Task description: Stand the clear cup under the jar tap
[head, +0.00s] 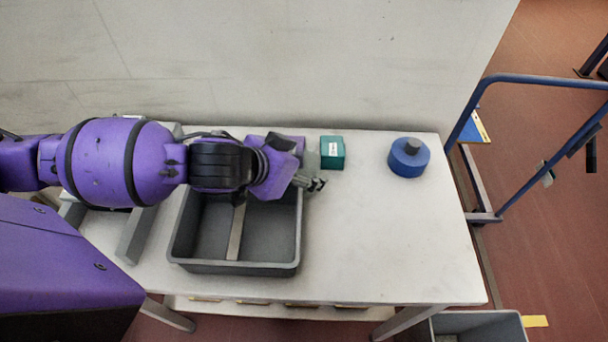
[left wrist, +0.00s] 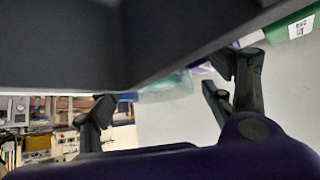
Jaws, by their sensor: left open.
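My left gripper (head: 317,184) is open, just beyond the right rim of the grey tray, low over the white table. In the left wrist view its two fingers (left wrist: 168,98) stand wide apart. A see-through, pale teal thing (left wrist: 168,86) shows between and beyond them, partly hidden by a dark grey shape; it may be the clear cup, but I cannot tell for sure. I cannot make out a jar tap in either view. My right gripper is not in view.
A grey tray (head: 230,268) with a divider stands under my forearm. A green box (head: 332,153) with a white label is behind the gripper. A blue round thing with a dark knob (head: 408,160) stands at the right. The table's front right (head: 400,250) is clear.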

